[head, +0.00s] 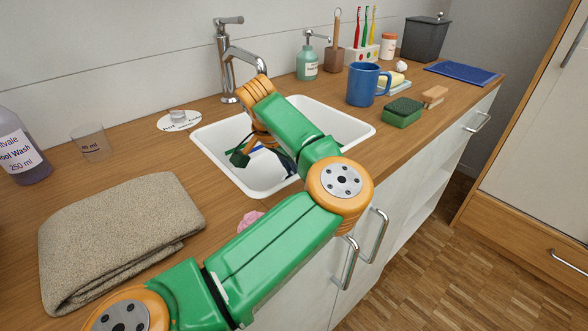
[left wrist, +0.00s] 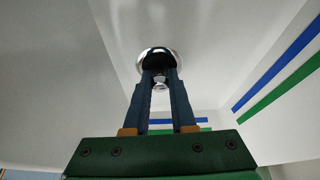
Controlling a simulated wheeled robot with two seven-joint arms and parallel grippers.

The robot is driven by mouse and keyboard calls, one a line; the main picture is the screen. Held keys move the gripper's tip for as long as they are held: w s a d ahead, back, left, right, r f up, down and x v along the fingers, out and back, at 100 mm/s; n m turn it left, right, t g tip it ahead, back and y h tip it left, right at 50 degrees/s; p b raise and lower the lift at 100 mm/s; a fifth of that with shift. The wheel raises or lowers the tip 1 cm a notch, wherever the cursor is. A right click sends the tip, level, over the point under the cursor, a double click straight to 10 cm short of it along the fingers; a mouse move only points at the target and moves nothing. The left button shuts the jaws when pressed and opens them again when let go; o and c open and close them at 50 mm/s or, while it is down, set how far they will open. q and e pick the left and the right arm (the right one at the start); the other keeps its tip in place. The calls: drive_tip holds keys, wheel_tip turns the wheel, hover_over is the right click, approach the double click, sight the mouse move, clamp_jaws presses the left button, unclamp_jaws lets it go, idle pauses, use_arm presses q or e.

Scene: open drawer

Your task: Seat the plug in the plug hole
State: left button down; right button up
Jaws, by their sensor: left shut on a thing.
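My left gripper (head: 274,150) reaches down into the white sink (head: 358,128); my own arm hides much of it in the head view. In the left wrist view its two dark blue fingers (left wrist: 160,82) are closed in on a small silvery piece (left wrist: 161,84) between their tips. This looks like the knob of the plug. Just beyond the tips is a dark round shape with a bright chrome ring, the plug hole (left wrist: 176,57). The fingers cover part of it. I cannot tell whether the plug is above the hole or in it. My right gripper is not in view.
A chrome tap (head: 236,62) stands behind the sink. A folded towel (head: 118,235) lies at left; a blue mug (head: 362,86) and green sponge (head: 402,112) stand at right. Blue (left wrist: 278,62) and green (left wrist: 280,86) stripes cross the white surface near the gripper.

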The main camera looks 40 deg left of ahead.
use_arm(q)
drive_tip(key=c, duration=0.7)
unclamp_jaws()
drive_tip(key=shift+c, duration=0.2)
drive_tip(key=p+v, duration=0.2)
drive_tip(key=v, duration=1)
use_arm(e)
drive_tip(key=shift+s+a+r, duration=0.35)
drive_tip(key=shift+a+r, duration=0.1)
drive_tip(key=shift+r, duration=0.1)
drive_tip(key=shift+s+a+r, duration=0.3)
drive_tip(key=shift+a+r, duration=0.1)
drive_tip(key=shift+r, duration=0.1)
use_arm(q)
drive_tip(key=shift+r, duration=0.1)
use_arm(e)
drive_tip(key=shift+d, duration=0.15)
